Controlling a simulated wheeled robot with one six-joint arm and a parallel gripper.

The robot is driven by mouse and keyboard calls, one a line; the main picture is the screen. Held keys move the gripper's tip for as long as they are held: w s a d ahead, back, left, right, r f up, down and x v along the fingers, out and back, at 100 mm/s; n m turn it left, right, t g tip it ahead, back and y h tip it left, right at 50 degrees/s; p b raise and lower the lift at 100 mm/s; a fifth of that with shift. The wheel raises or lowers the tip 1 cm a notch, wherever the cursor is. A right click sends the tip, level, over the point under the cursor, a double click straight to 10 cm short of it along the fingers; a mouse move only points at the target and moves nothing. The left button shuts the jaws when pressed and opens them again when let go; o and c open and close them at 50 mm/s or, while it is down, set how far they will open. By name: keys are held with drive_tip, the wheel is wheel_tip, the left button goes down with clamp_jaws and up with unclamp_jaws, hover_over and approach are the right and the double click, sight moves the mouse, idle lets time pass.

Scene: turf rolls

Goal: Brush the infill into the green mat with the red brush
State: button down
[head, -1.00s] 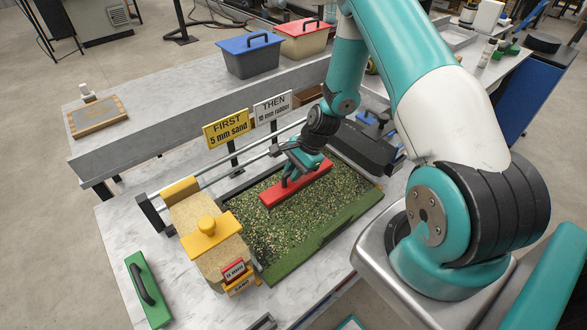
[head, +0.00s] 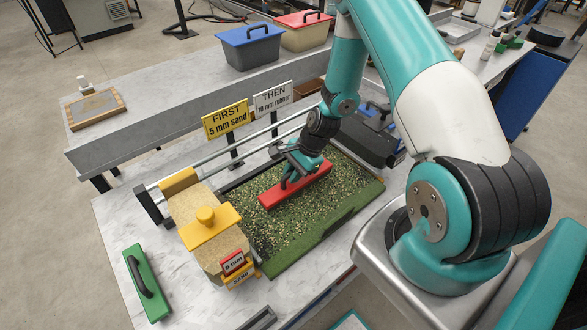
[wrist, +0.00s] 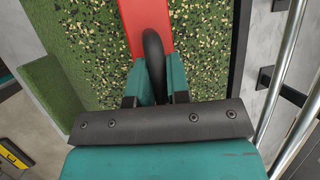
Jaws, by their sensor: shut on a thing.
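The green mat (head: 343,222) lies in a dark frame on the marble bench, its surface strewn with dark and pale yellowish infill (head: 320,209). The red brush (head: 270,199) lies across the mat, its long body slanting from lower left to upper right. My gripper (head: 291,181) is shut on the brush's black handle. In the wrist view the handle (wrist: 153,50) stands between the two teal fingers, with the red body (wrist: 140,20) beyond it. The bristles are hidden beneath the brush.
A yellow-topped sand hopper (head: 205,217) with a red tag stands at the mat's left end, by two rails. Signs reading FIRST 5 mm sand (head: 226,119) and THEN 10 mm rubber (head: 273,98) stand behind. A green brush (head: 147,284) lies at the front left. A dark hopper (head: 372,138) stands at the right.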

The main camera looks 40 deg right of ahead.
drive_tip(key=s+a, duration=0.6)
drive_tip(key=s, duration=0.1)
drive_tip(key=shift+a+p, duration=0.35)
drive_tip(key=shift+w+f+b, duration=0.1)
drive_tip(key=shift+f+b, duration=1.1)
drive_tip(key=shift+f, duration=0.3)
idle(1.1)
drive_tip(key=shift+d, duration=1.65)
drive_tip(key=shift+a, duration=0.1)
drive_tip(key=shift+a, duration=1.55)
